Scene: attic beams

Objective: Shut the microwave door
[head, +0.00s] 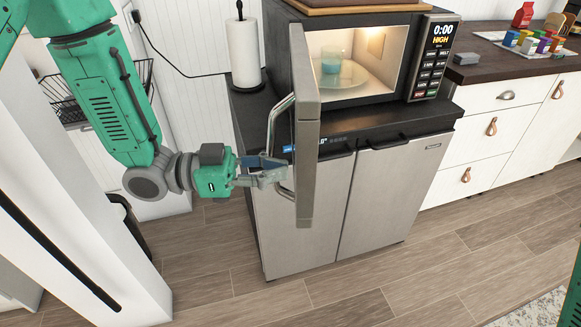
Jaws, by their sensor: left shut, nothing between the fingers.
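The microwave (287,45) stands on a dark counter above a steel two-door cabinet. Its door (307,130) is wide open and points toward me, seen nearly edge-on, with a bar handle (275,125) on its left side. The lit inside holds a clear cup with blue contents (331,66) on a glass plate. My left gripper (278,174) is shut and empty, with its fingertips at the handle side of the door near its lower part. I cannot tell whether they touch it. My right gripper is not in view.
A paper towel roll (244,52) stands left of the microwave. A wire basket (66,98) is at the left, behind my arm. A counter with small colored jars (528,42) is at the right. The wooden floor (400,270) in front is clear.

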